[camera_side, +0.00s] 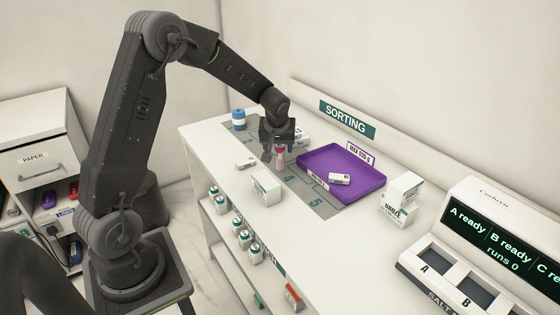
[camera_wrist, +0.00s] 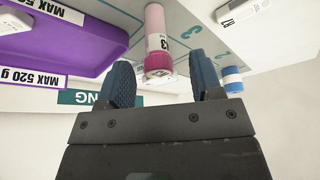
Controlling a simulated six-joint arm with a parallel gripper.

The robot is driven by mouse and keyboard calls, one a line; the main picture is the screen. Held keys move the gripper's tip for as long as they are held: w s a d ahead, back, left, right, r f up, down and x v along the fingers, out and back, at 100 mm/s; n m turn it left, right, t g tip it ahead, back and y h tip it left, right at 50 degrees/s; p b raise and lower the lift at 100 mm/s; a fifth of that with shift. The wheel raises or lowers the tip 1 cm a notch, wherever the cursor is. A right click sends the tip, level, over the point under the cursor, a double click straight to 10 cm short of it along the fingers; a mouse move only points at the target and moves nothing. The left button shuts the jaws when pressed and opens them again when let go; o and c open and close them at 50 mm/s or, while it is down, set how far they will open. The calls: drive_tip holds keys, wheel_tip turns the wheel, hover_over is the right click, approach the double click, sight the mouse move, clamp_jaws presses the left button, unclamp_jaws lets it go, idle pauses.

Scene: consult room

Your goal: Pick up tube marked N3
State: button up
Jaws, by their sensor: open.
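A pink tube with a magenta cap (camera_wrist: 155,28) stands in the wrist view, which shows the scene upside down. Its label is partly readable, with a "3" showing. In the side view the same tube (camera_side: 281,159) stands upright on the grey marked strip of the counter, under my gripper. My gripper (camera_wrist: 160,62) is open, with one blue finger on each side of the cap end and visible gaps to both. I cannot tell how deep the tube is between the fingers. In the side view my gripper (camera_side: 279,150) partly hides the tube top.
A purple tray (camera_side: 368,199) holding a white box (camera_side: 340,179) stands close right of the tube. White boxes (camera_side: 246,163) (camera_side: 266,188) lie nearby.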

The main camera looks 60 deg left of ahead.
sight(280, 151)
drive_tip(key=x, duration=0.5)
drive_tip(key=shift+w, duration=0.2)
drive_tip(key=c, duration=1)
drive_tip(key=shift+o, duration=0.2)
